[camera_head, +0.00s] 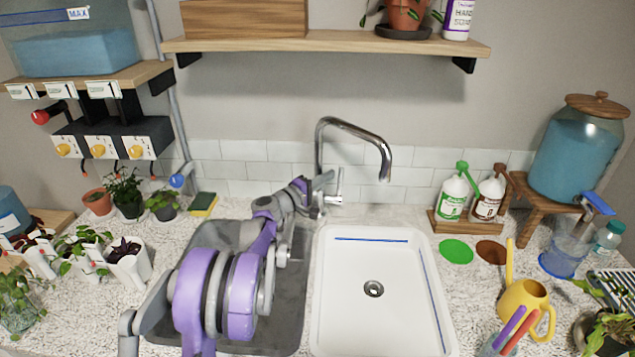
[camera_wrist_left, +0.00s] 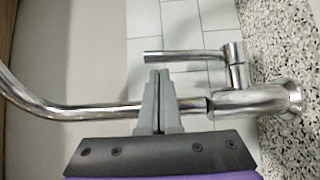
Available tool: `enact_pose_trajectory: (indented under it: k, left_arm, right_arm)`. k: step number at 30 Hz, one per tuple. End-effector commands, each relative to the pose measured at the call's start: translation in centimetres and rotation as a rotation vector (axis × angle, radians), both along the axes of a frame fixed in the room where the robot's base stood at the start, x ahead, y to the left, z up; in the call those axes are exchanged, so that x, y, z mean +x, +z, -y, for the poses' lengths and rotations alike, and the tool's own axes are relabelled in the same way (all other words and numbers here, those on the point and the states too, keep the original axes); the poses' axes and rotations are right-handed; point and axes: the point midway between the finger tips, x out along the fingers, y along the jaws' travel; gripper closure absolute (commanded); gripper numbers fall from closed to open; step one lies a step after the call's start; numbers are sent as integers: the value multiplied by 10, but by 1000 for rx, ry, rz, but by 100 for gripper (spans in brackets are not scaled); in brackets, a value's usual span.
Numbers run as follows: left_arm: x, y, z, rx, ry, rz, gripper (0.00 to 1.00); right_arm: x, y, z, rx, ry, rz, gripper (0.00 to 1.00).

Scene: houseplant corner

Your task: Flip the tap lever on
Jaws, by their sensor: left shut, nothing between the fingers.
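The chrome tap (camera_head: 378,148) stands behind the white sink, its spout curving over the basin. Its lever (camera_head: 339,183) shows at the right side of the tap's base, pointing up. In the left wrist view the lever (camera_wrist_left: 178,56) is a thin chrome bar parallel to the tap's pipe (camera_wrist_left: 90,112). My left gripper (camera_head: 328,178) is shut and empty at the tap's base. In the left wrist view its fingertips (camera_wrist_left: 159,73) lie in front of the pipe, just short of the lever; I cannot tell whether they touch. My right gripper is not in view.
The white sink (camera_head: 335,300) is empty. Soap bottles (camera_head: 453,195) stand behind right, with a yellow watering can (camera_head: 522,305) on the right. A wooden shelf (camera_head: 330,42) hangs above the tap.

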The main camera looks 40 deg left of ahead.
Motion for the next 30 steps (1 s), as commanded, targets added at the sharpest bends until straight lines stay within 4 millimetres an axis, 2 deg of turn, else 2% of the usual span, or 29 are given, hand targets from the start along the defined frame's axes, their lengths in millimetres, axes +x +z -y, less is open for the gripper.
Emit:
enact_pose_trajectory:
  k: [3,9,30]
  left_arm:
    - [17,1,1,-1,-2,1,100]
    - [30,0,0,-1,-1,1,100]
    - [24,-1,5,52,0,62,100]
  right_arm:
    - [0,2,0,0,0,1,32]
    - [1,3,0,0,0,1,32]
    - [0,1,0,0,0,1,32]
